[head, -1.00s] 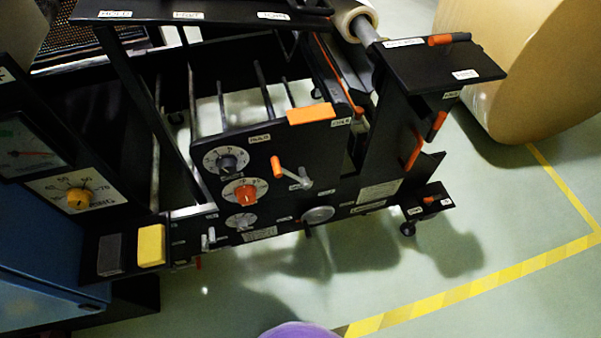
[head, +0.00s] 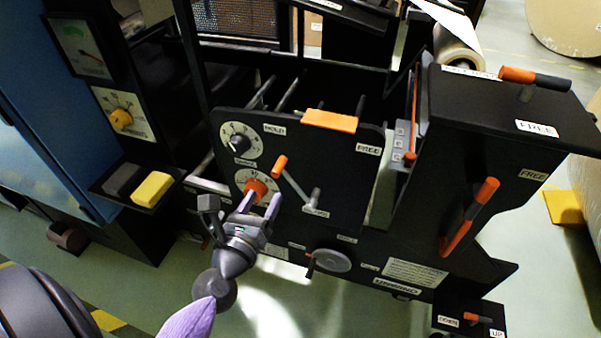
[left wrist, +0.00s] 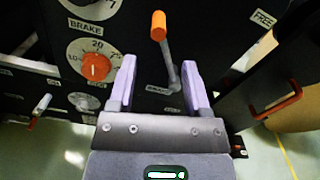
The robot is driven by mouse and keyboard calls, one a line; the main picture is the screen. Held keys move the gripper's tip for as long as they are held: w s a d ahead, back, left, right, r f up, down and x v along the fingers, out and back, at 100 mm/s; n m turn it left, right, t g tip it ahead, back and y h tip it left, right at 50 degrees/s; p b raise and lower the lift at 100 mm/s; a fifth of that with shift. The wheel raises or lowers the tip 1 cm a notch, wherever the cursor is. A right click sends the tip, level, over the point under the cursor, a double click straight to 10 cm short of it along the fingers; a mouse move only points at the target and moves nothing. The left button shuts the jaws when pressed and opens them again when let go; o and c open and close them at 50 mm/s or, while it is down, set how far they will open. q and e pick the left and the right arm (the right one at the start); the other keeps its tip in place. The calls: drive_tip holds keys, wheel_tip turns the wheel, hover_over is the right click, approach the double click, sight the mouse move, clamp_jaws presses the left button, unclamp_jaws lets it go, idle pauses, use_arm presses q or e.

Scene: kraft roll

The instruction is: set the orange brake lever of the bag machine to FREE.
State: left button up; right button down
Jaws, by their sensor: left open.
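The orange-tipped crank lever (head: 281,166) sits on the black front panel (head: 345,185) of the bag machine. Its grey arm slants up-left from a pivot, toward the HOLD label (head: 274,129) and away from the FREE label (head: 368,149). My left gripper (head: 260,203) is open and empty, in front of the panel, left of and below the lever's knob. In the left wrist view, the lever's orange knob (left wrist: 159,25) shows beyond the open purple fingers (left wrist: 160,68), and its grey arm appears between them. Contact cannot be seen. My right gripper is not in view.
Dials, one with an orange knob (left wrist: 96,67), sit left of the lever. An orange bar (head: 329,121) tops the panel. Other orange handles, at the upper right (head: 519,75) and right side (head: 470,216), also have FREE labels. A grey disc knob (head: 332,260) is below.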

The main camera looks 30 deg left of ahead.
sight(278, 169)
use_arm(q)
drive_tip(key=x, duration=0.9)
drive_tip(key=shift+w+a, duration=0.2)
drive_tip(key=shift+w, duration=0.1)
drive_tip(key=shift+c, duration=0.2)
clamp_jaws()
idle(0.7)
